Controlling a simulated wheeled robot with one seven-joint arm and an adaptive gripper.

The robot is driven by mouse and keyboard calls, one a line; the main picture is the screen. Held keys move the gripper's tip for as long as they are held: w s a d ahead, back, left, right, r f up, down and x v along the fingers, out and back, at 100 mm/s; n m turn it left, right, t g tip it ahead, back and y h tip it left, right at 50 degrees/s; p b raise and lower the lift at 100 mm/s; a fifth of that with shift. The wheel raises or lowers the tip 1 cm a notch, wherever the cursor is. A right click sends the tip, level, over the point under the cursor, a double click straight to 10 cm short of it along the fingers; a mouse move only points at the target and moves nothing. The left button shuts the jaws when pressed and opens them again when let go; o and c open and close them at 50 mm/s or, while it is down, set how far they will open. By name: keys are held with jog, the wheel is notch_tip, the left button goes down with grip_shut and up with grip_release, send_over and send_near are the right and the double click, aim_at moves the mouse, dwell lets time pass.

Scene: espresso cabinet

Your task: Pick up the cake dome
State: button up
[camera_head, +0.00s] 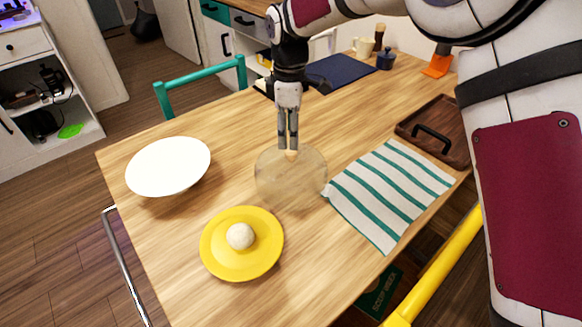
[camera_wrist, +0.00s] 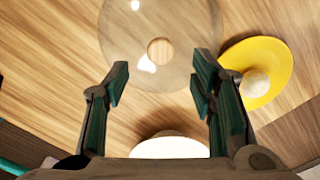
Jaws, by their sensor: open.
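The cake dome (camera_head: 291,182) is a clear, see-through dome with a small wooden knob on top. It stands on the wooden table between the yellow plate and the striped cloth. In the wrist view the dome (camera_wrist: 185,35) shows as a pale circle, with its round knob (camera_wrist: 160,51) beyond the fingertips. My gripper (camera_head: 289,147) points down above the dome, with its fingertips close to the knob. In the wrist view my gripper (camera_wrist: 160,80) has its fingers wide apart, with nothing between them. Whether a fingertip touches the knob cannot be told.
A yellow plate (camera_head: 219,262) with a pale ball (camera_head: 240,236) stands in front. A white bowl (camera_head: 168,167) is at left. A striped cloth (camera_head: 371,201) and a wooden tray (camera_head: 455,151) lie at right. A blue mat (camera_head: 341,70) lies behind. A teal chair (camera_head: 203,80) stands at the far edge.

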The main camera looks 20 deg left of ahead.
aim_at(291, 152)
jog(key=shift+d+f, duration=0.15)
jog(key=shift+f, duration=3.3)
grip_shut()
